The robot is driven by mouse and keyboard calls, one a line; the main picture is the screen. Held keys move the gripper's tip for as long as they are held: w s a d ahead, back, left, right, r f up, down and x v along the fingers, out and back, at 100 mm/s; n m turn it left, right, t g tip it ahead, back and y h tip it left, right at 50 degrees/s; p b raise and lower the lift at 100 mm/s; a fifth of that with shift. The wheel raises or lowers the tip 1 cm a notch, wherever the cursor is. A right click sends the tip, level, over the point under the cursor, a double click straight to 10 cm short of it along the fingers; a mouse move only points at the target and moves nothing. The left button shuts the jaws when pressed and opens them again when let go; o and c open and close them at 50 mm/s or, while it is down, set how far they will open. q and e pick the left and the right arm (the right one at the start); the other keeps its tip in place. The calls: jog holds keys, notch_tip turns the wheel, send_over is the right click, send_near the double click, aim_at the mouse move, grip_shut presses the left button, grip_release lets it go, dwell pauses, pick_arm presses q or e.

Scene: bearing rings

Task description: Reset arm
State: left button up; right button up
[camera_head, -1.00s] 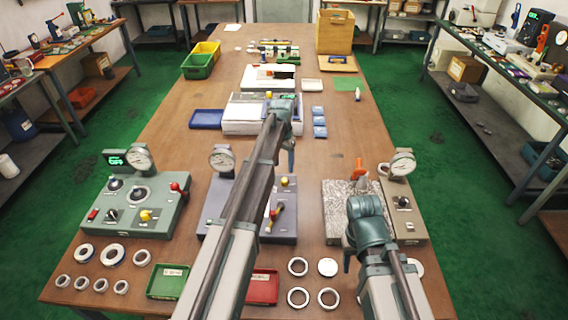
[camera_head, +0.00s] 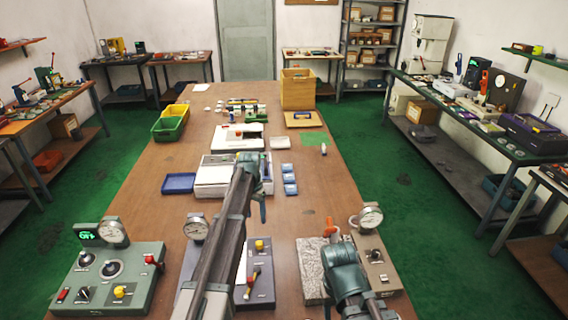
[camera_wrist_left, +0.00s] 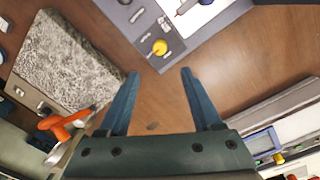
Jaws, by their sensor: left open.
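My left gripper (camera_head: 262,212) reaches out over the middle of the wooden table in the head view, pointing down beyond the gauge boxes. In the left wrist view its two blue-grey fingers (camera_wrist_left: 160,73) are spread apart, with only bare table between them. My right gripper (camera_head: 327,292) is low in the head view, over the granite block and the beige gauge box. Its fingers are mostly hidden, so its opening does not show. No bearing rings are visible in the current frames.
A green control box (camera_head: 108,280) stands front left. A grey box (camera_head: 258,286) sits under my left arm, and a granite block (camera_head: 313,262) beside a beige gauge box (camera_head: 381,270).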

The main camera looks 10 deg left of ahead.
pick_arm(q)
jog(key=s+d+f+b, duration=0.1)
jog(key=s+d, duration=0.5)
jog(key=s, duration=0.5)
jog(key=s+d+y, duration=0.1)
jog(key=s+d, duration=0.5)
jog(key=s, duration=0.5)
jog(key=s+d+f+b, duration=0.1)
jog(key=s+d, duration=0.4)
jog(key=s, duration=0.6)
jog(key=shift+s+d+f+y+b, duration=0.15)
jog(key=shift+d+f+y+b, duration=0.15)
jog(key=shift+d+b, duration=0.1)
